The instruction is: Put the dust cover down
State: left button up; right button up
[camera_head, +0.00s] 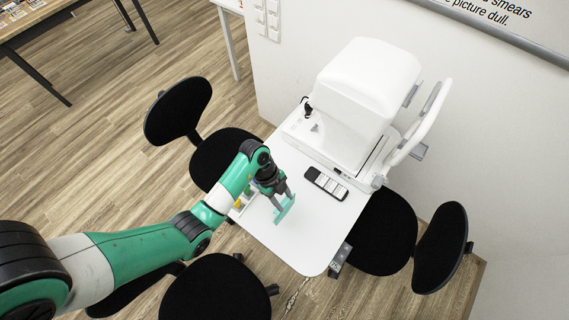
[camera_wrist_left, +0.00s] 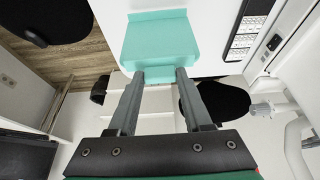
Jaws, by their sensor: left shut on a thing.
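My left gripper (camera_head: 279,199) is shut on a small mint-green piece (camera_head: 286,211) above the white tabletop. In the left wrist view the piece (camera_wrist_left: 160,42) is a flat, squarish plate with a lip and a narrow tab, and the two fingertips (camera_wrist_left: 160,76) grip the tab. A big white rounded hood (camera_head: 368,78) sits over the device on the table. I cannot tell for certain whether the hood or the mint piece is the dust cover. Whether the mint piece touches the table is unclear. My right gripper is not in view.
The white table (camera_head: 308,252) has clear room at its front. A black remote-like handset (camera_head: 326,184) lies right of my gripper. Small coloured bottles (camera_head: 243,198) stand by the left edge. Black chairs (camera_head: 375,232) surround the table. A white headrest frame (camera_head: 424,121) stands right of the device.

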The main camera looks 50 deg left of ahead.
pick_arm(q)
jog(key=f+b, duration=0.1)
jog(key=f, duration=0.2)
jog(key=shift+w+f+b, duration=0.2)
jog(key=shift+f+b, duration=0.1)
jog(key=shift+b, duration=0.1)
jog(key=o, duration=1)
jog(key=p+v, duration=0.4)
jog(key=v, duration=0.8)
